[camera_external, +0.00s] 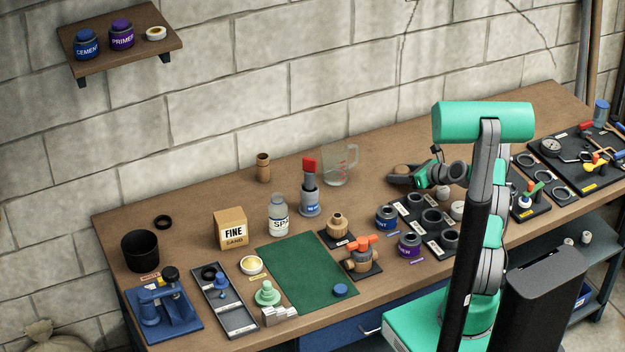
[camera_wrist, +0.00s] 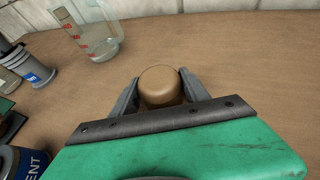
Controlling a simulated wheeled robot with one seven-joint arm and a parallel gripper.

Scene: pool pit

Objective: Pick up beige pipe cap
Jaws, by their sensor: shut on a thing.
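The beige pipe cap (camera_wrist: 160,86) is a rounded tan piece between the two grey fingers of my gripper (camera_wrist: 155,92) in the wrist view. The fingers touch it on its left and right sides. In the outside view my gripper (camera_external: 398,179) is near the back of the workbench, right of the clear measuring jug. The cap (camera_external: 402,170) shows there as a small tan patch at the fingertips. From these views I cannot tell whether the cap rests on the bench or is just above it.
A clear measuring jug (camera_external: 338,165) stands left of my gripper. A grey bottle with a red top (camera_external: 310,190) is farther left. A black tray of rings (camera_external: 428,222) and a blue cement jar (camera_external: 386,217) lie in front. The bench behind the gripper is clear.

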